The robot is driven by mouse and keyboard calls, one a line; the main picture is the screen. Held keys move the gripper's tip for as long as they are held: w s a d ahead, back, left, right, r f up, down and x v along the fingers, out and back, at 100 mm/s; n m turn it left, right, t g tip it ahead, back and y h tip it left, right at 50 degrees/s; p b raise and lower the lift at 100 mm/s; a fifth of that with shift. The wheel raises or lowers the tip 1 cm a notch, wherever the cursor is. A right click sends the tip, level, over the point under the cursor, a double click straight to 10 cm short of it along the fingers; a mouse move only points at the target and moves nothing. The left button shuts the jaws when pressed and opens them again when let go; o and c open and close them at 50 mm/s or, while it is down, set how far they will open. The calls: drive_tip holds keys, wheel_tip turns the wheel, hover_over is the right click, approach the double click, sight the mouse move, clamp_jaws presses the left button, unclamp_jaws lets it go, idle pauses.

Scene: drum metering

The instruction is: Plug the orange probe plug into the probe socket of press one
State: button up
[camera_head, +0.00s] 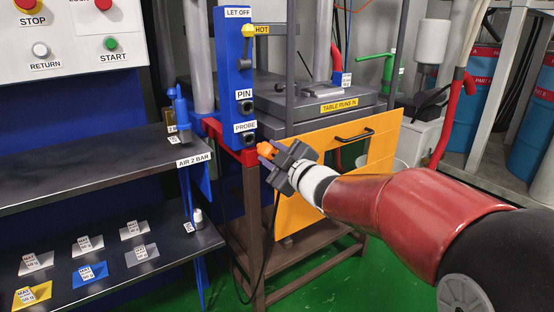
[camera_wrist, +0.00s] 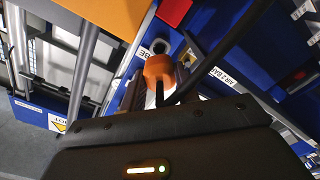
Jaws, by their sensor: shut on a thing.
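The orange probe plug (camera_head: 266,150) is held between the fingers of my gripper (camera_head: 277,160), which is shut on it. In the wrist view the plug (camera_wrist: 158,70) sticks out ahead of the fingers (camera_wrist: 160,88), and a black cable runs beside it. The probe socket (camera_head: 249,139) is a dark round hole below the PROBE label on the blue post (camera_head: 234,70). The plug is close to the socket, below and to its right in the head view. In the wrist view the dark socket (camera_wrist: 159,46) shows just beyond the plug's tip. Whether they touch is not clear.
A similar PIN socket (camera_head: 246,106) and a yellow-knobbed lever (camera_head: 247,31) sit higher on the post. A red bracket (camera_head: 230,143) is left of the plug. An orange panel (camera_head: 372,145) stands behind my gripper. A dark shelf (camera_head: 90,165) is at left.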

sight(258, 145)
drive_tip(key=shift+x, duration=1.7)
drive_tip(key=shift+b+x, duration=0.5)
drive_tip(key=shift+x, duration=1.1)
idle(0.7)
drive_tip(key=o, duration=1.2)
drive_tip(key=shift+b+v, duration=0.3)
drive_tip(key=shift+v, duration=3.6)
